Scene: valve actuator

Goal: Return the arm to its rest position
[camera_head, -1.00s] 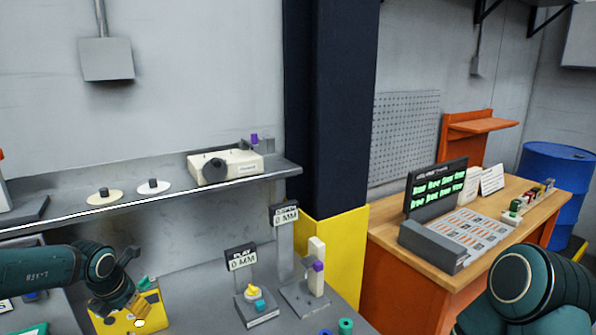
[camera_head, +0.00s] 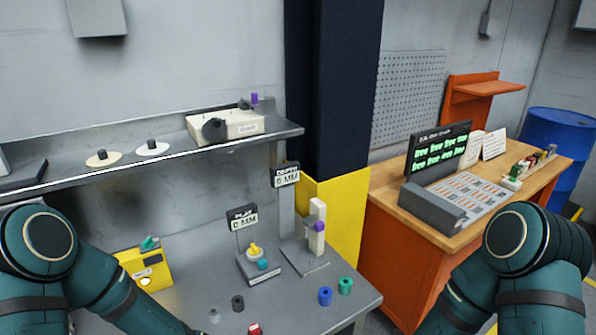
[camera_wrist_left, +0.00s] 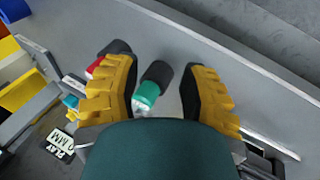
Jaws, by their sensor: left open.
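My left arm (camera_head: 110,295) comes in from the left and runs down past the bottom edge of the head view, so its gripper is out of that picture. In the left wrist view my left gripper (camera_wrist_left: 160,80) has its two yellow fingers spread. A dark cylinder with a teal end (camera_wrist_left: 147,94) shows in the gap between them, apart from both fingers. A red and dark piece (camera_wrist_left: 96,66) is partly hidden behind the left finger. My right arm (camera_head: 530,255) is at lower right in the head view; its gripper is out of view.
A yellow box (camera_head: 160,272) with a teal part on it stands on the grey bench (camera_head: 300,318), beside the PLAY (camera_head: 243,219) and second gauge stands. Blue (camera_head: 325,296), green (camera_head: 345,286), dark (camera_head: 237,303) and red (camera_head: 254,329) pieces lie toward the bench front. A shelf (camera_head: 75,183) overhangs the back.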

